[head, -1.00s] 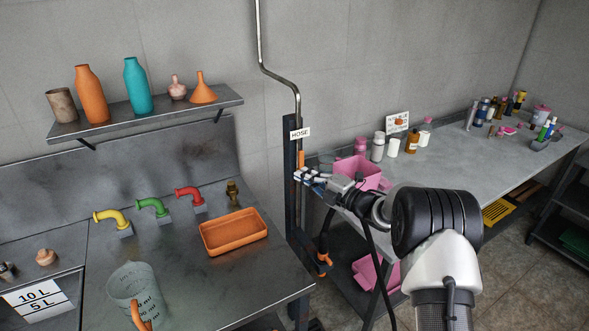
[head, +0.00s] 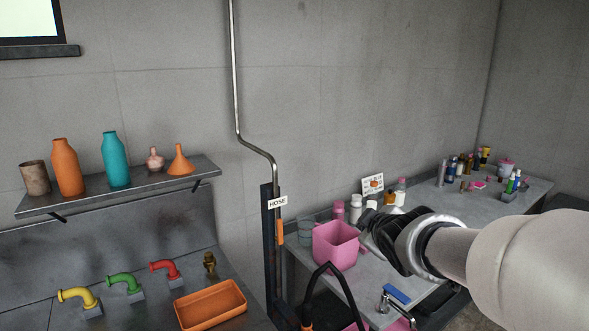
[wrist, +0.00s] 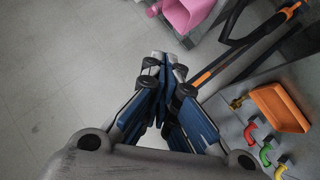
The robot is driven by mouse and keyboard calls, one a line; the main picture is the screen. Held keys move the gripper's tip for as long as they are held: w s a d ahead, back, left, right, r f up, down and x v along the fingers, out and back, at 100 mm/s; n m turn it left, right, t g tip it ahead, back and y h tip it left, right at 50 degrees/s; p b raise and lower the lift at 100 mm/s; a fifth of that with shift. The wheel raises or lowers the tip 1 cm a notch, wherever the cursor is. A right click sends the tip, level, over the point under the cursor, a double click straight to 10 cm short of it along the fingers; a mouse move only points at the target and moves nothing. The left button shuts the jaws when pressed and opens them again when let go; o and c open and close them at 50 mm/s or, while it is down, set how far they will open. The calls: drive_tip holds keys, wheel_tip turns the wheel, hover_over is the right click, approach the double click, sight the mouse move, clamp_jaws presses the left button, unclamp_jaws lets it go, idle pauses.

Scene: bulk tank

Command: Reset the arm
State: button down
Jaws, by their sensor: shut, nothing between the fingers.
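My gripper (wrist: 163,62) shows in the wrist view with its blue and grey fingers together and nothing between them. It points over the floor, with the pink box (wrist: 184,12) beyond its tips. In the head view my pale arm comes in from the right, and its dark wrist is in front of the grey bench, just right of the pink box (head: 336,246). The fingers are not clear in that view. A small blue and silver part (head: 396,293) shows below the wrist; I cannot tell what it belongs to.
A hose post with a HOSE label (head: 278,202) stands left of the pink box. Coloured taps (head: 126,283) and an orange tray (head: 211,305) are on the left counter. A shelf (head: 127,192) holds bottles. Several small bottles (head: 355,207) stand on the bench. Bare floor (wrist: 60,80) lies left of my gripper.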

drive_tip(key=s+f+m+g, duration=0.2)
drive_tip(key=s+f+m, duration=0.1)
drive_tip(key=s, duration=0.8)
drive_tip(key=s+a+f+m+g, duration=0.1)
drive_tip(key=s+f+m+g, duration=0.2)
drive_tip(key=s, duration=0.9)
drive_tip(key=s+a+f+m+g, duration=0.1)
drive_tip(key=s+f+m+g, duration=0.1)
drive_tip(key=s, duration=1)
drive_tip(key=shift+f+m+g, duration=0.4)
drive_tip(key=shift+f+m, duration=0.25)
drive_tip(key=shift+m, duration=0.25)
drive_tip(key=shift+a, duration=0.1)
